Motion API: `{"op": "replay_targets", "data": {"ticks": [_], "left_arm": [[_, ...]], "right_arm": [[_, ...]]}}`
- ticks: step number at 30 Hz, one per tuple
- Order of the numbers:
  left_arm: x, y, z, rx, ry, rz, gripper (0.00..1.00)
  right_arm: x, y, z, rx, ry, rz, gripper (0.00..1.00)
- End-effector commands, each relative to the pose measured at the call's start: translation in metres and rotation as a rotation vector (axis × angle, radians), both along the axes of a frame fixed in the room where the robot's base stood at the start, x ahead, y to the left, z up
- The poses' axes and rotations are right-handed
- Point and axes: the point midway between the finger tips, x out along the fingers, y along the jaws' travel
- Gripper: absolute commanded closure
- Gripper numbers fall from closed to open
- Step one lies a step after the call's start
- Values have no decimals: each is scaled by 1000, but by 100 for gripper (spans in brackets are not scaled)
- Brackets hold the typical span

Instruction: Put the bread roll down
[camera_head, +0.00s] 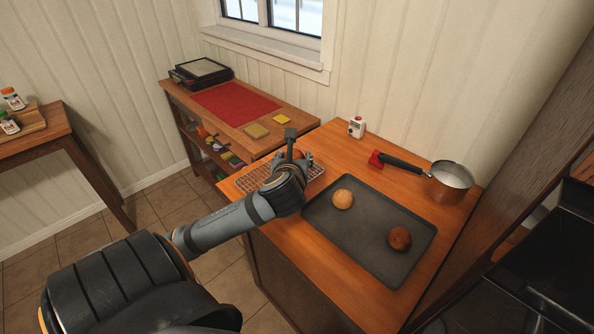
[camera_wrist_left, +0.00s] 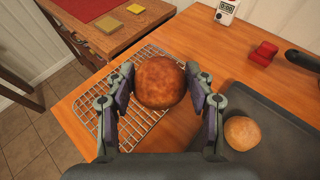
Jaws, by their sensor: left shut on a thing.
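My left gripper (camera_wrist_left: 159,95) is shut on a brown bread roll (camera_wrist_left: 160,82), with a finger on each side of it. The held roll is over or on the right part of a wire cooling rack (camera_wrist_left: 88,112); I cannot tell whether it touches. In the head view my left gripper (camera_head: 291,155) is at the rack (camera_head: 249,179), and my arm hides most of the held roll. A dark baking tray (camera_head: 365,240) lies to the right, with a pale roll (camera_head: 343,199) and a dark brown roll (camera_head: 400,238) on it. My right gripper is not in view.
A saucepan (camera_head: 447,186) and a red block (camera_head: 376,159) stand behind the tray. A white timer (camera_head: 356,127) is near the wall. A lower table with a red mat (camera_head: 235,104) adjoins at the back left. The rack's left part is bare.

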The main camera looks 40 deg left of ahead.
Motion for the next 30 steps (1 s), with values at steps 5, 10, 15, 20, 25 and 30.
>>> {"op": "replay_targets", "data": {"ticks": [5, 10, 15, 20, 25, 30], "left_arm": [[34, 22, -16, -5, 0, 4, 61], [59, 38, -52, -5, 1, 2, 61], [73, 46, -70, 0, 0, -1, 61], [76, 48, -73, 0, -1, -2, 61], [79, 49, -99, -4, 3, -3, 61], [79, 49, -109, -1, -1, -3, 61]], "right_arm": [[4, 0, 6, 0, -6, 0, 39], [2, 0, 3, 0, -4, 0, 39], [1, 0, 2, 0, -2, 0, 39], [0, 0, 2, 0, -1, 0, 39], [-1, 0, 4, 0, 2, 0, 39], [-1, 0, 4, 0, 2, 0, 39]]}}
